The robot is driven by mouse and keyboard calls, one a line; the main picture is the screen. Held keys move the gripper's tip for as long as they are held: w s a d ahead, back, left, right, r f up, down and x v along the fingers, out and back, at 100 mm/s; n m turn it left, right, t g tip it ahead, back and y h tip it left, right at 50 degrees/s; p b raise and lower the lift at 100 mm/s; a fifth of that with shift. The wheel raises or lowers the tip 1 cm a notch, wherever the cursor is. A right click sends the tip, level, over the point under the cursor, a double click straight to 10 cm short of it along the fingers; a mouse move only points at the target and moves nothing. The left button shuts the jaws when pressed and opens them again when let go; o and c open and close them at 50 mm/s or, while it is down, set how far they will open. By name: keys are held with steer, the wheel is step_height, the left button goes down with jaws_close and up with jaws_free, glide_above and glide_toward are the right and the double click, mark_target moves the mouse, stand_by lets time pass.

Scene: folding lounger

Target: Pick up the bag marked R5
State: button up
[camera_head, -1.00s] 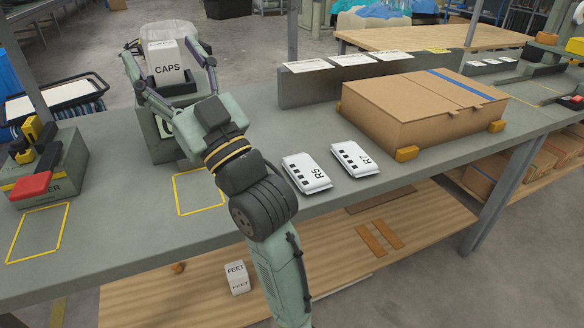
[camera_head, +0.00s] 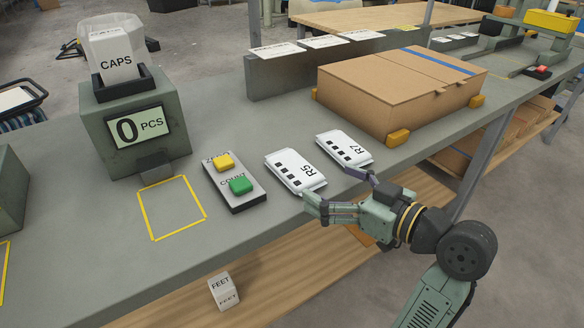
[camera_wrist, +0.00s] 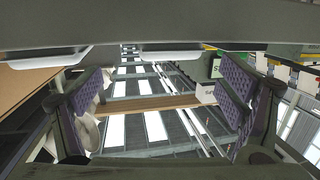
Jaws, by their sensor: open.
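The bag marked R5 (camera_head: 291,168) is a flat white packet with black squares. It lies on the grey bench in the head view. A similar bag marked R7 (camera_head: 347,146) lies just right of it. My gripper (camera_head: 341,189) is open and empty at the bench's front edge. One finger is near R5's front end, the other near R7's; I cannot tell whether they touch. In the wrist view my gripper (camera_wrist: 168,82) shows spread fingers. The picture looks inverted, with a white bag, apparently R5 (camera_wrist: 160,56), between the fingers and another, apparently R7 (camera_wrist: 45,60), to the left.
A button box (camera_head: 236,189) with yellow and green buttons sits left of R5. A large cardboard box (camera_head: 388,88) stands behind the bags. A counter marked CAPS (camera_head: 110,112) reads 0 PCS at left. A yellow outlined square (camera_head: 173,210) is empty.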

mark_target(297, 169)
steer(key=shift+x, duration=1)
steer(key=shift+a+r+p+x, duration=0.15)
steer(key=shift+p+x, duration=0.25)
steer(key=shift+x, duration=1)
steer(key=shift+a+r+p+x, duration=0.15)
steer(key=shift+p+x, duration=0.2)
steer(key=shift+x, duration=1)
steer(key=shift+s, duration=0.15)
steer(key=shift+c, duration=0.3)
steer(key=shift+d, duration=0.1)
steer(key=c, duration=1.4)
